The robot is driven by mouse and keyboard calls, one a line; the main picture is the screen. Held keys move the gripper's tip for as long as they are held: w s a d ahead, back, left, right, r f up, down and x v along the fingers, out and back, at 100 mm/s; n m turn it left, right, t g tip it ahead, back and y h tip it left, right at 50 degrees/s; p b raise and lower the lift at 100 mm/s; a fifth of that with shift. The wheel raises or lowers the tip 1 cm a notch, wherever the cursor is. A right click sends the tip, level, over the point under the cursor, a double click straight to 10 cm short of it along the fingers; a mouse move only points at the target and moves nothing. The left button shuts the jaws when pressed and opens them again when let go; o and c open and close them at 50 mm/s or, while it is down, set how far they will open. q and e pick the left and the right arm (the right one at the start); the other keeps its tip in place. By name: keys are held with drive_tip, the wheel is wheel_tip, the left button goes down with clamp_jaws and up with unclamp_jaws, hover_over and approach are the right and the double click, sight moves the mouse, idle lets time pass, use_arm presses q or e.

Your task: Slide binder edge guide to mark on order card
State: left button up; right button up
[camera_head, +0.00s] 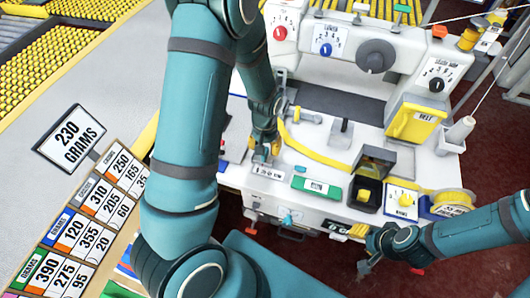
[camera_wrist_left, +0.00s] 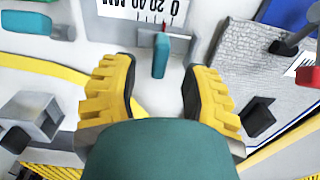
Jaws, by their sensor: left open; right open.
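My left gripper (camera_head: 264,148) is open above the machine's white bed, near a small printed scale plate (camera_head: 268,172). In the left wrist view its yellow fingers (camera_wrist_left: 160,68) stand apart on either side of a teal tab (camera_wrist_left: 160,54) on a metal bracket, apparently the edge guide. The tab lies beside a white millimetre scale (camera_wrist_left: 138,10) with a red pointer. No grip on the tab shows. My right gripper (camera_head: 384,254) is open and empty, low in front of the machine. I cannot identify the order card or read its mark.
A green label plate (camera_head: 317,188), a dark open box (camera_head: 370,180) and a yellow tape roll (camera_head: 453,203) lie along the machine's front. Yellow binding (camera_head: 322,155) curves across the bed.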

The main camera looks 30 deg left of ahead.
use_arm(q)
drive_tip(key=shift+f, duration=1.6)
clamp_jaws()
